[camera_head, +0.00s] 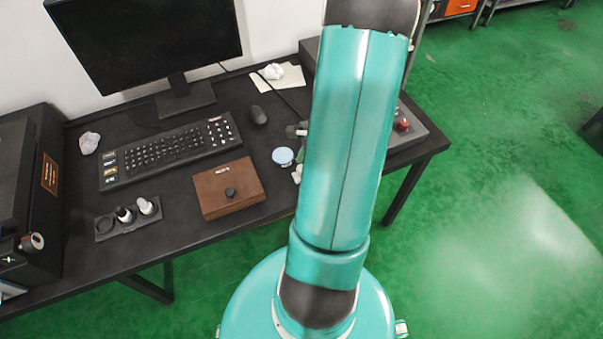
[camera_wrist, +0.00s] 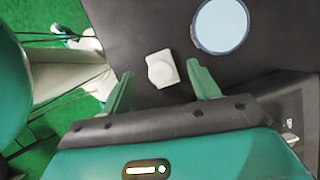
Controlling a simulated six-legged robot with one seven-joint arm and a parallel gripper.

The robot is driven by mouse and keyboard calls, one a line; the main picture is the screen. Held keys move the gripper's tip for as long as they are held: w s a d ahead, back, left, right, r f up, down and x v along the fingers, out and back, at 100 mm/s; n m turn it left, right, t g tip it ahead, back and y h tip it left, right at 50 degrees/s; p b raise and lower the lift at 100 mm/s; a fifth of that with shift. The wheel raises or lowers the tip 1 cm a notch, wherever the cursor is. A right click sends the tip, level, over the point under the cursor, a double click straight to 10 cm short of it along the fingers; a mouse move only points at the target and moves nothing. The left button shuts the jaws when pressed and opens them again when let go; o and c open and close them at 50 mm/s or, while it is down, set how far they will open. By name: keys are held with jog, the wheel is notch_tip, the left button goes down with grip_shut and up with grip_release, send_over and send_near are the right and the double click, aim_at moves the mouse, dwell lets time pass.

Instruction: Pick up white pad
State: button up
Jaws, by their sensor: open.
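The white pad (camera_wrist: 161,69) is a small pale block with a rounded raised part, lying on the dark desk top in the wrist view. In the head view a bit of white (camera_head: 297,174) beside my arm looks like it, mostly covered. My gripper (camera_wrist: 160,70) is open, with its two green fingers apart. In the picture the pad appears between and just beyond the fingertips, with no clear contact. I cannot tell the height of the fingers above the desk. My arm hides most of the gripper in the head view.
A light blue round disc (camera_wrist: 221,26) lies right of the pad; it also shows in the head view (camera_head: 283,156). A brown box (camera_head: 229,188), keyboard (camera_head: 166,151) and mouse (camera_head: 258,115) are to the left. A grey control box (camera_head: 412,128) stands at right, near the desk edge.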

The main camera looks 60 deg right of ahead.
jog(key=x, duration=0.2)
jog(key=shift+w+a+f, duration=0.1)
jog(key=shift+f, duration=0.2)
jog(key=c, duration=1.2)
jog(key=shift+r, duration=0.2)
jog(key=shift+r, duration=0.2)
notch_tip(320, 180, up, 2)
jog(key=shift+w+r, duration=0.1)
jog(key=s+a+r, duration=0.2)
jog(key=s+r, duration=0.1)
jog(key=s, duration=0.1)
jog(key=s+a+r, duration=0.2)
jog(key=s+r, duration=0.1)
jog(key=s, duration=0.1)
jog(key=s+a+r, duration=0.3)
jog(key=s+r, duration=0.1)
jog(key=shift+s, duration=0.1)
